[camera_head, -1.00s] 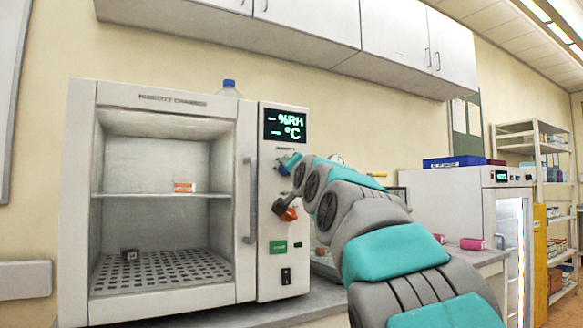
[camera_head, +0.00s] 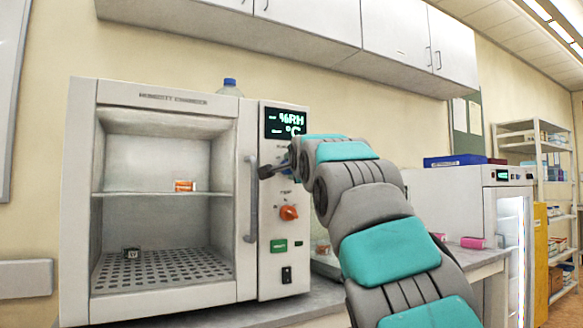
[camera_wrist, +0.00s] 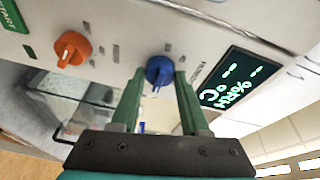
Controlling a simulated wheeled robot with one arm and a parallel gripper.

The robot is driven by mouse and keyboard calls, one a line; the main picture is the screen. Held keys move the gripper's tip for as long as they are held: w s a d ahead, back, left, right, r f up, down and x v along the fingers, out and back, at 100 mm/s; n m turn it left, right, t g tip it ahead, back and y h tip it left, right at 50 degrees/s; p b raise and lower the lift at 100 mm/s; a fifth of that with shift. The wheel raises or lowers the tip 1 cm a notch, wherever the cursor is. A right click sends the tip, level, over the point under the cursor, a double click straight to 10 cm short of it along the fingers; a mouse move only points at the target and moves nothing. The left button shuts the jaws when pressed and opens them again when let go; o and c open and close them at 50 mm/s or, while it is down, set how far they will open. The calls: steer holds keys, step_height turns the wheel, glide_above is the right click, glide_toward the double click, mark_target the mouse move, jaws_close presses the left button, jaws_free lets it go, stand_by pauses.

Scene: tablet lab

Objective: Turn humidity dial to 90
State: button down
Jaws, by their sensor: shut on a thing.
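The humidity chamber (camera_head: 170,100) stands at the left with its control panel on its right side. The blue dial (camera_wrist: 160,71), below the display, is the humidity dial. My gripper (camera_wrist: 160,80) is shut on it, one green finger on each side. In the head view my gripper and wrist hide most of this dial. The display (camera_wrist: 230,80) shows dashes beside %RH and °C, upside down in the wrist view; it also shows in the head view (camera_head: 286,123). The dial's scale is too small to read.
An orange dial (camera_head: 288,213) sits below, marked TEMP, with a green START button (camera_head: 279,246) and a black switch (camera_head: 286,275) under it. The door handle (camera_head: 252,200) is close to the left of my wrist. A second cabinet (camera_head: 450,190) stands at the right.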

stand_by(0.3)
steer(key=shift+c, duration=2)
jaws_free()
steer(key=b+v, duration=0.2)
steer(key=v, duration=0.5)
steer(key=shift+s, duration=0.3)
steer(key=shift+d, duration=0.15)
steer(key=shift+f, duration=0.15)
